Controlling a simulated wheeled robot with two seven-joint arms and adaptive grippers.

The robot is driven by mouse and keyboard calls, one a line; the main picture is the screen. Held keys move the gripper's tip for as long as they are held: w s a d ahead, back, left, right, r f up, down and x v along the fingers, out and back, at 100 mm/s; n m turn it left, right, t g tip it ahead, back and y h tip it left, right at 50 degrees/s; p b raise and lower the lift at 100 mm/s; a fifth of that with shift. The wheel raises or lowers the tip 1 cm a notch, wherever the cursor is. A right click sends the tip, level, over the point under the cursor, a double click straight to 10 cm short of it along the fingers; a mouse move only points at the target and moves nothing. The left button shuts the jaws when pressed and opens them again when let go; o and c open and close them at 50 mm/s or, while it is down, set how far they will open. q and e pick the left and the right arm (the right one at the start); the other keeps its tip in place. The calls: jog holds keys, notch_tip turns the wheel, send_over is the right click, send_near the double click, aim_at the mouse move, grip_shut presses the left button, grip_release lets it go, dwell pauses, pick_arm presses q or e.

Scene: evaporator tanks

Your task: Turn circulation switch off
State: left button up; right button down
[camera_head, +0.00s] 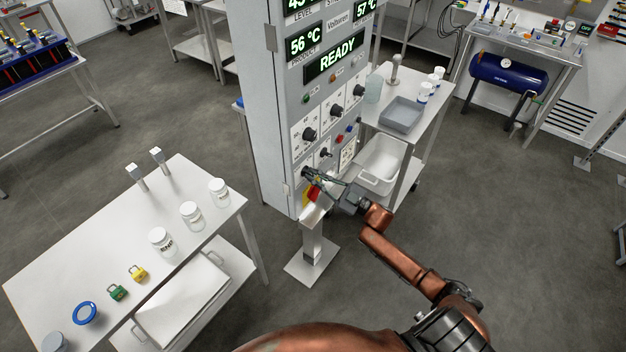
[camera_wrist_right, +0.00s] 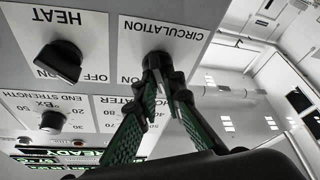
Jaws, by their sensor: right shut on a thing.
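The circulation switch (camera_wrist_right: 155,58) is a dark knob on a white plate marked CIRCULATION, seen upside down in the right wrist view. An ON label shows beside it; the other position label is hidden behind my fingers. My right gripper (camera_wrist_right: 160,88) has its green-padded fingers closed around the knob. In the head view my right gripper (camera_head: 312,176) is at the lower front of the grey control cabinet (camera_head: 268,120) and covers the switch. The knob's pointing direction cannot be told. My left gripper is not in view.
The black heat knob (camera_wrist_right: 58,62) is beside the circulation plate. The cabinet display (camera_head: 336,62) reads READY. A white table (camera_head: 75,235) with jars and padlocks stands at left. A trolley with a white tub (camera_head: 381,165) stands right of the cabinet.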

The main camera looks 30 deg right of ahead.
jog(key=shift+n+g+y+b, duration=0.5)
jog(key=shift+n+g+b, duration=0.25)
jog(key=shift+n, duration=1.55)
jog(key=shift+g, duration=0.25)
jog(key=c, duration=2)
grip_release()
jog(key=shift+c, duration=0.2)
jog(key=v, duration=1.2)
jog(key=shift+d+f, duration=0.1)
jog(key=shift+f, duration=0.05)
